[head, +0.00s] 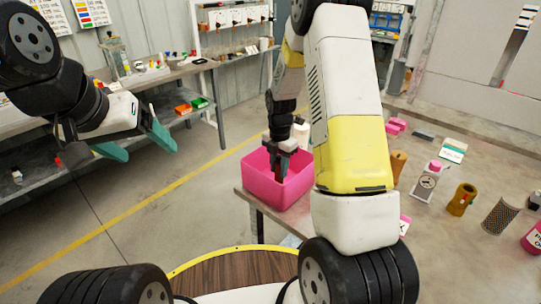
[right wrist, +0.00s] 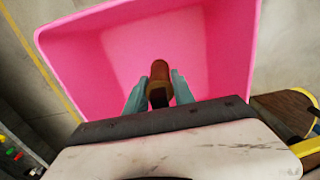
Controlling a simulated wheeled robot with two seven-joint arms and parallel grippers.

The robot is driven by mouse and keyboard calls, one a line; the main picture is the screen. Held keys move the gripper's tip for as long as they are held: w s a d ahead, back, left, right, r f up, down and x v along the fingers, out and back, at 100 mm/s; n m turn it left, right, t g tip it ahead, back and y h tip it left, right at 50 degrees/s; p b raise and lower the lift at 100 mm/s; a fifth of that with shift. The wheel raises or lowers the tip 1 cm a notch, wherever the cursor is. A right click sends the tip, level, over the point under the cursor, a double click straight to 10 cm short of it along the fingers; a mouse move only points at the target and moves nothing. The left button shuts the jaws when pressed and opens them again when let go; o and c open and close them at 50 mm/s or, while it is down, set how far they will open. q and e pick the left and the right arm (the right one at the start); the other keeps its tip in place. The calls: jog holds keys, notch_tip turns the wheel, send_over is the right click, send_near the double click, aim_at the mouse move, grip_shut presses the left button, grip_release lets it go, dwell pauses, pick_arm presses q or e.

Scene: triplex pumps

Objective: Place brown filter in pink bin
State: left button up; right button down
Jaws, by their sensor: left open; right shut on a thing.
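The pink bin (head: 262,196) stands at the left end of the table in the head view, and its pink wall (right wrist: 85,60) fills much of the right wrist view. My right gripper (head: 281,168) points down into the bin's opening. In the right wrist view, the teal fingers of my right gripper (right wrist: 159,92) are shut on the brown filter (right wrist: 160,72), which is over the bin's inside. I cannot tell whether the filter touches the bin floor. My left gripper (head: 138,146) is open and empty, away to the left, with its teal fingers spread.
The table (head: 425,235) holds a brown cylinder (head: 398,164), a pink-and-white bottle (head: 428,182), a gold part (head: 462,200) and a mesh cylinder (head: 500,216). A workbench with small parts (head: 165,75) stands at the back left. My right arm hides part of the table.

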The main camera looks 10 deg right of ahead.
jog(key=c, duration=1.1)
grip_release()
jog(key=shift+o, duration=0.2)
notch_tip(320, 180, up, 12)
jog(key=shift+r, duration=0.1)
jog(key=s+a+r+m+t+y, duration=0.1)
jog(key=s+r+m+t, duration=0.2)
jog(key=s+r+m, duration=0.5)
jog(key=s+a+r+m+t+y, duration=0.1)
jog(key=s+r+m+t, duration=0.2)
jog(key=s+r+m, duration=0.6)
jog(key=shift+s+a+m, duration=0.15)
jog(key=shift+s+m, duration=3.5)
jog(key=shift+m, duration=0.35)
